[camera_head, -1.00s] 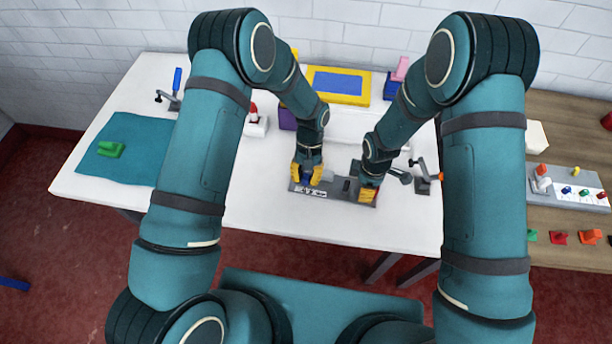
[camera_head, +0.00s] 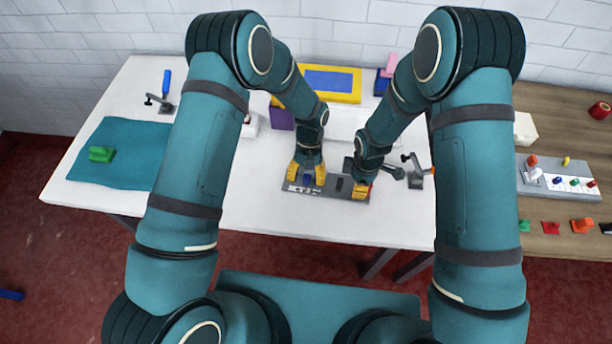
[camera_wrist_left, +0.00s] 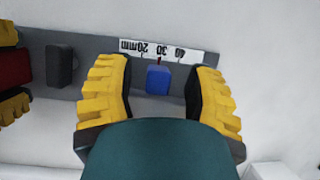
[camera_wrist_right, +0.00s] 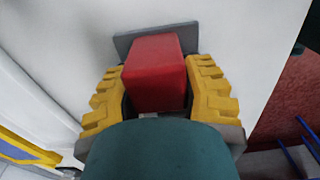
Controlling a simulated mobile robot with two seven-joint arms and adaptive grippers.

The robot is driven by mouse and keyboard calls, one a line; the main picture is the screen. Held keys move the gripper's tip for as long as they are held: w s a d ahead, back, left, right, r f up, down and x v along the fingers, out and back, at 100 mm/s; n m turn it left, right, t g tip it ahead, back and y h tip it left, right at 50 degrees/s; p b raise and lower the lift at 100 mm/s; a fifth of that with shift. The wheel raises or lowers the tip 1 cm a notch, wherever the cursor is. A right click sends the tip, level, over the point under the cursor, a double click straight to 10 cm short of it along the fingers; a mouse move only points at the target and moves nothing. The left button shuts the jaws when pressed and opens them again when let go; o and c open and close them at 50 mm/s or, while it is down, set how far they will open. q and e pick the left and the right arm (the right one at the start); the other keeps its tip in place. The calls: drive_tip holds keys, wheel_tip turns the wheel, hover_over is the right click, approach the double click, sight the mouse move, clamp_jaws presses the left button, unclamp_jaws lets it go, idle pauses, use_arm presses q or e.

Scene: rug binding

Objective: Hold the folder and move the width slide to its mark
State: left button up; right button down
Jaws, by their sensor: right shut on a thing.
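The folder is a flat grey bar (camera_head: 330,189) lying on the white table, with a white millimetre scale (camera_wrist_left: 160,50) along one edge. The blue width slide (camera_wrist_left: 158,79) sits on it by the 30 mark. My left gripper (camera_head: 306,175) is over the slide; in the left wrist view (camera_wrist_left: 164,90) its yellow fingers stand open on either side, with gaps. My right gripper (camera_head: 361,190) is shut on a red block (camera_wrist_right: 157,73) at the folder's other end; the block also shows at the left wrist view's edge (camera_wrist_left: 12,68). A dark block (camera_wrist_left: 60,66) stands between them.
A teal cloth (camera_head: 120,150) with a green piece (camera_head: 101,154) lies on the left. A yellow-and-blue box (camera_head: 332,82) is at the back. A clamp (camera_head: 417,172) stands right of my right gripper. The wooden table (camera_head: 560,130) on the right holds a peg board (camera_head: 560,181). The table front is clear.

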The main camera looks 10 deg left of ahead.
use_arm(q)
drive_tip(key=shift+r, duration=0.1)
use_arm(e)
drive_tip(key=shift+s+f, duration=0.1)
use_arm(q)
drive_tip(key=v, duration=1.2)
drive_tip(key=shift+s, duration=0.1)
use_arm(e)
drive_tip(key=shift+c, duration=2.4)
unclamp_jaws()
